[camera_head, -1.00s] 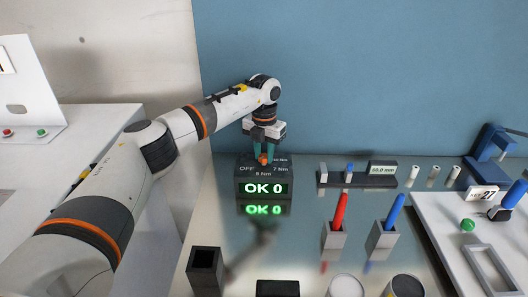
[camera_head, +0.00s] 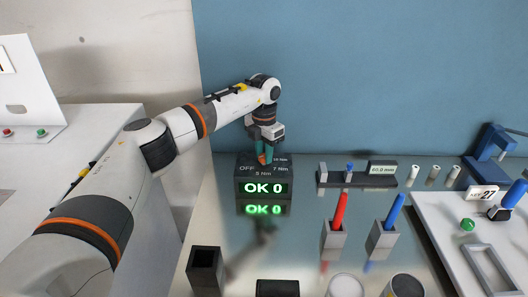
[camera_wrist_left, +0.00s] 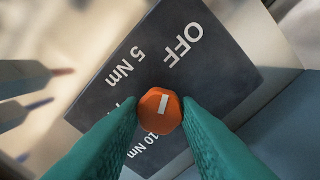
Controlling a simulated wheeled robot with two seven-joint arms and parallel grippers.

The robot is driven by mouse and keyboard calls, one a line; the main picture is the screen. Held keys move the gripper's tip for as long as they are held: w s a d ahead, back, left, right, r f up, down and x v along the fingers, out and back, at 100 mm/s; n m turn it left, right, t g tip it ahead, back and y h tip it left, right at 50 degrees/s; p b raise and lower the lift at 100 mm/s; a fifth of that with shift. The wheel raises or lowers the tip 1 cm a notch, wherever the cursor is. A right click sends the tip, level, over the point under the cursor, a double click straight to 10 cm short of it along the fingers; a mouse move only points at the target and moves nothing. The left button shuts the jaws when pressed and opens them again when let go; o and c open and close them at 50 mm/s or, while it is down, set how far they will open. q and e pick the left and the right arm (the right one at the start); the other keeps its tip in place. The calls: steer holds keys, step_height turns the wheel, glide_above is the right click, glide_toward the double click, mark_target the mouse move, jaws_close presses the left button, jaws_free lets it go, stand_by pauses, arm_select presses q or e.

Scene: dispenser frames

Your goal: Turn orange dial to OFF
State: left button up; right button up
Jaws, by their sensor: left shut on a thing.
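The orange dial (camera_wrist_left: 160,110) sits on top of a dark controller box (camera_wrist_left: 218,85), with OFF, 5 Nm and 10 Nm printed around it in the left wrist view. Its white mark points up in that view, between 5 Nm and OFF and nearer to OFF. My left gripper (camera_head: 263,156) comes down on the dial from above. Its green fingers (camera_wrist_left: 160,116) are shut on the dial, one on each side. The 7 Nm label is mostly hidden by a finger there but shows in the head view. My right gripper is not in view.
The box's front display (camera_head: 263,188) reads OK 0 in green. To its right stand a gauge block (camera_head: 382,168) and holders with a red pen (camera_head: 340,210) and a blue pen (camera_head: 392,210). A dark open holder (camera_head: 205,258) stands nearer. A blue wall is behind.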

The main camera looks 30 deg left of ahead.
mark_target(264, 156)
arm_select(q)
steer(key=shift+r, duration=0.1)
steer(key=o, duration=1)
step_height(264, 156, up, 12)
steer(key=shift+f+b, duration=0.1)
steer(key=shift+b, duration=1.1)
